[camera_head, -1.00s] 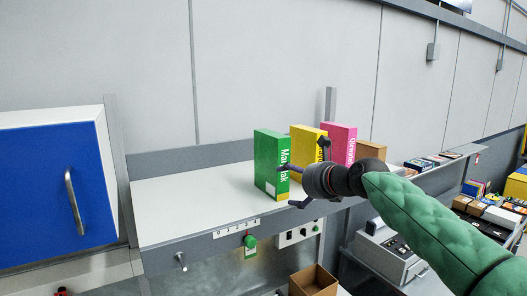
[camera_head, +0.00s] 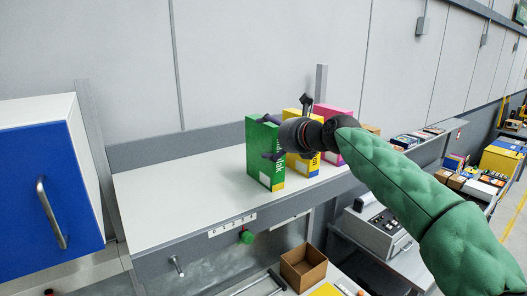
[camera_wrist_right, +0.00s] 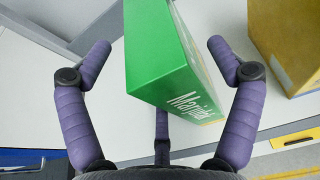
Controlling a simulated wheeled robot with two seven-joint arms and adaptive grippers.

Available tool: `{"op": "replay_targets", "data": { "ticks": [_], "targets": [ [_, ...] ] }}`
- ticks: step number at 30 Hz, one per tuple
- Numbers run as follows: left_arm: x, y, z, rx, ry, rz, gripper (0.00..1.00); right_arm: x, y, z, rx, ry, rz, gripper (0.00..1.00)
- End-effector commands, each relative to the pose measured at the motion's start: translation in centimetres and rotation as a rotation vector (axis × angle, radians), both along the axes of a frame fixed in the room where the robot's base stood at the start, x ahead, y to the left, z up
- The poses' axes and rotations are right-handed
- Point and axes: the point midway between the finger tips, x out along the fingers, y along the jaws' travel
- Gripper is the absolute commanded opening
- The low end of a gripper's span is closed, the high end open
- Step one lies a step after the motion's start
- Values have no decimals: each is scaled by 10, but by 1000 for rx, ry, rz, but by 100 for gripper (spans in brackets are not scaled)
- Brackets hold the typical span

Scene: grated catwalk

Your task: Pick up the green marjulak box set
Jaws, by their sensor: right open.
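The green Marjulak box (camera_head: 263,150) stands upright on the white bench top, the leftmost of a row of boxes. My right gripper (camera_head: 270,137) is open at the box, with its fingers around the upper part. In the right wrist view the green box (camera_wrist_right: 165,55) rises between the spread purple fingers of the gripper (camera_wrist_right: 160,62), with visible gaps on both sides. The hand covers part of the box's lettering in the head view. My left gripper is not in view.
A yellow box (camera_head: 303,164) stands close to the right of the green one, with a pink box (camera_head: 331,157) beyond it. A blue-fronted cabinet (camera_head: 45,190) is at the left. The bench top (camera_head: 180,200) left of the boxes is clear. An open carton (camera_head: 303,266) sits below.

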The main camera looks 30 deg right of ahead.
Motion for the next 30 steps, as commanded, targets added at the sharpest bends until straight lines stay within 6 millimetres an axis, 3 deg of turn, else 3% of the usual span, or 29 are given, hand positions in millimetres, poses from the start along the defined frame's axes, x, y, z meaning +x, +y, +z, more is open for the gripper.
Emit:
{"op": "replay_targets", "data": {
  "ticks": [7, 17, 26, 30],
  "targets": [
    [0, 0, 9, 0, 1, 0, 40, 31, 2, -10, 0, 0, -1, 91],
    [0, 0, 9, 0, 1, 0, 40, 35, 2, -12, 0, -1, -1, 88],
    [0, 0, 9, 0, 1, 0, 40, 35, 2, -13, 0, 1, -1, 4],
    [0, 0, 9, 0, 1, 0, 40, 35, 2, -11, 0, -2, -2, 3]
  ]
}}
